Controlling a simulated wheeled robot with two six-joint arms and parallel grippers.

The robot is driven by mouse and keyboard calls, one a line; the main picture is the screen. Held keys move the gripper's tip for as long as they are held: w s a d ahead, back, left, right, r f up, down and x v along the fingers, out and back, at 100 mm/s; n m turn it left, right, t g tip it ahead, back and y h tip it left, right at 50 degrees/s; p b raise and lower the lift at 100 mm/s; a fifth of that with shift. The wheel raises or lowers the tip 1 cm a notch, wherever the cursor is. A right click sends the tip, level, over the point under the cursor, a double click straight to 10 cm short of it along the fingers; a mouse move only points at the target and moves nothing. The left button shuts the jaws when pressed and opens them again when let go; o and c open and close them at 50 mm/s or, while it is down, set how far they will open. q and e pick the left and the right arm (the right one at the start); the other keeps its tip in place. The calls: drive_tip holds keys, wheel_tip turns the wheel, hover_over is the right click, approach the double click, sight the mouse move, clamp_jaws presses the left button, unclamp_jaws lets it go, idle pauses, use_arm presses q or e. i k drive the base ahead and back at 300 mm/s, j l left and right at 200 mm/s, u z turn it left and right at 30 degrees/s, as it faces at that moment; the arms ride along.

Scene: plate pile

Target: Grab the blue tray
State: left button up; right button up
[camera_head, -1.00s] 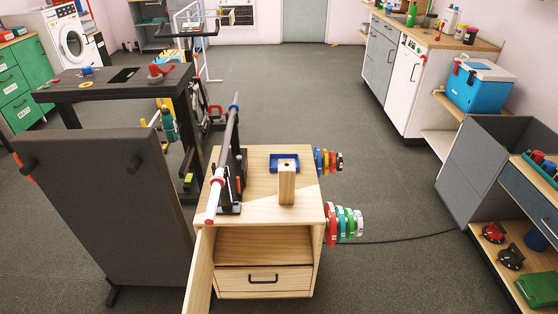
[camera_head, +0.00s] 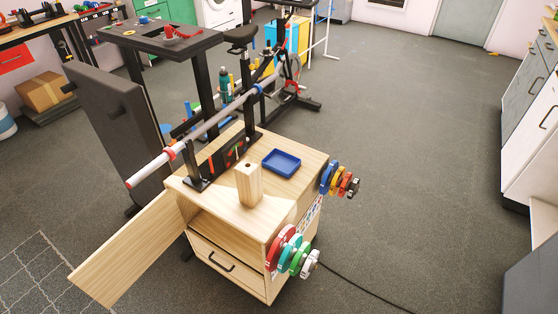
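The blue tray (camera_head: 282,163) is a small, shallow, square tray with raised rims. It lies flat on the top of a light wooden cabinet (camera_head: 222,209), toward its back right part, and looks empty. A wooden block with a hole in its top (camera_head: 249,184) stands upright in front of the tray, to its left, apart from it. Neither of my grippers shows in the head view.
A barbell (camera_head: 212,122) on a black rack runs along the cabinet's left side. Colored plates hang on the right side, at the front (camera_head: 292,252) and back (camera_head: 340,179). The cabinet door (camera_head: 135,248) stands open at left. Floor to the right is clear.

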sight(284, 164)
drive_tip(key=i+l+u, duration=0.2)
drive_tip(key=l, duration=0.15)
drive_tip(key=i+l+u, duration=0.2)
drive_tip(key=l+u, duration=0.15)
drive_tip(key=l, duration=0.3)
drive_tip(key=i+l+u, duration=0.2)
drive_tip(key=l, duration=0.2)
drive_tip(key=l+u, duration=0.2)
drive_tip(key=l, duration=0.2)
